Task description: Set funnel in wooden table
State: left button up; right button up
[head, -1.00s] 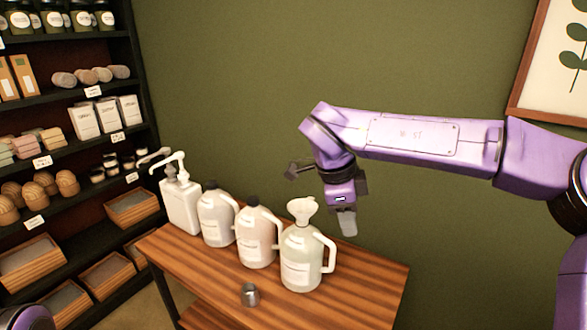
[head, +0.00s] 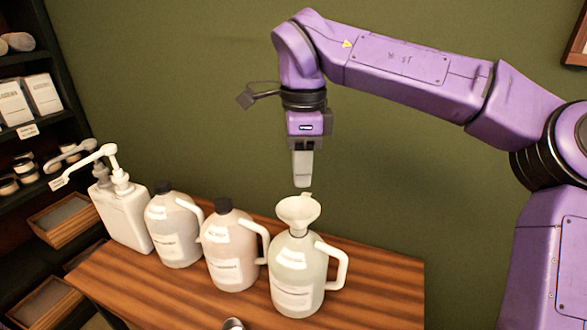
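The white funnel (head: 298,209) sits upright in the mouth of the rightmost jug (head: 297,274), a pale greenish one with a white handle. The jug stands on the wooden table (head: 390,280). My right gripper (head: 302,184) points straight down just above the funnel's rim, with a small gap seeming to show between them. Its fingers overlap from this side, so I cannot tell how far apart they are. My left gripper is not in view.
A pinkish jug (head: 231,254) and a grey-white jug (head: 174,232), both dark-capped, stand left of the funnel jug. A white pump bottle (head: 121,215) stands at the left end. A small grey cap (head: 233,324) lies in front. The table's right end is bare.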

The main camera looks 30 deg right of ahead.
notch_tip(320, 180, down, 10)
jog(key=shift+s+f, duration=0.15)
grip_shut()
jog(key=shift+r+p, duration=3.35)
jog(key=shift+p, duration=0.5)
jog(key=shift+a+f, duration=0.1)
